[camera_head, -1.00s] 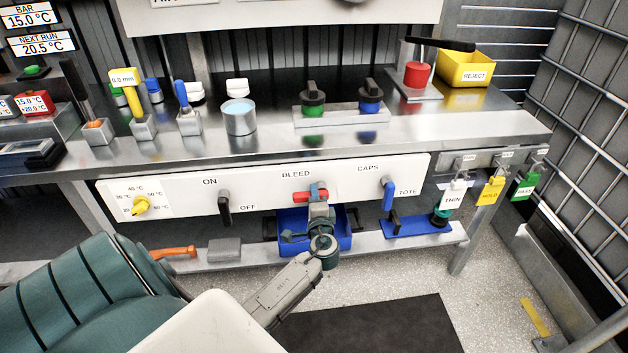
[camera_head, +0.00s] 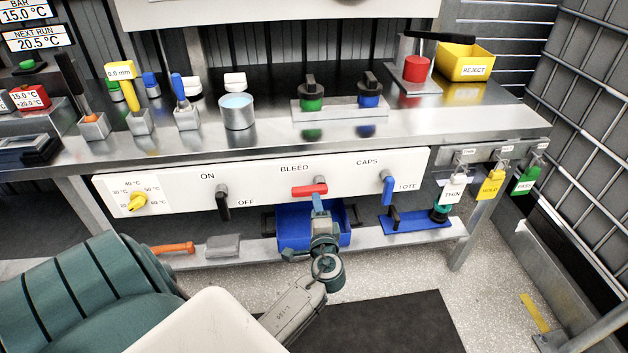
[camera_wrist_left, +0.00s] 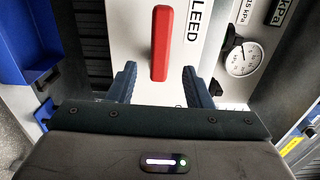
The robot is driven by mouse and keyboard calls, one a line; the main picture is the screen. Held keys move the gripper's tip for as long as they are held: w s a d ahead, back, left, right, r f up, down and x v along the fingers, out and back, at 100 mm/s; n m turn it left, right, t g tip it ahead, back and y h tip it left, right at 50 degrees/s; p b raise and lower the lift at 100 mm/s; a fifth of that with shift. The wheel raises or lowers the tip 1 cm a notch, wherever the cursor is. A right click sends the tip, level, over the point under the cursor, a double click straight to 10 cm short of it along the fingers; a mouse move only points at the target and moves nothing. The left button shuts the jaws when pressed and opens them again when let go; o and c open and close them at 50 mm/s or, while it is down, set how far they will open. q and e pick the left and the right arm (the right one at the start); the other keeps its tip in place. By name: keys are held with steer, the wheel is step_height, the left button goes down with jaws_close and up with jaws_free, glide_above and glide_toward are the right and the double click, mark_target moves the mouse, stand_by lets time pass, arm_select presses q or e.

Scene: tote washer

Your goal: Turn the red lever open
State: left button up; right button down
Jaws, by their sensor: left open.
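The red lever (camera_head: 309,191) sits under the word BLEED on the white panel (camera_head: 262,190); its bar lies about level across the panel. In the left wrist view the red lever (camera_wrist_left: 162,43) runs up the picture, just beyond the fingertips and between their lines. My left gripper (camera_head: 318,200) is just below the lever in the head view, with a gap to it. Its blue fingers are spread and empty in the wrist view (camera_wrist_left: 160,85). My right gripper is not in view.
A black ON/OFF handle (camera_head: 223,203) is to the left and a blue CAPS handle (camera_head: 387,188) to the right. A blue bin (camera_head: 295,228) stands below, behind my gripper. A pressure gauge (camera_wrist_left: 243,60) shows beside the lever in the wrist view.

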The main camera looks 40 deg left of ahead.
arm_select(q)
steer(key=v, duration=0.3)
steer(key=shift+s+d, duration=0.15)
steer(key=shift+s, duration=0.05)
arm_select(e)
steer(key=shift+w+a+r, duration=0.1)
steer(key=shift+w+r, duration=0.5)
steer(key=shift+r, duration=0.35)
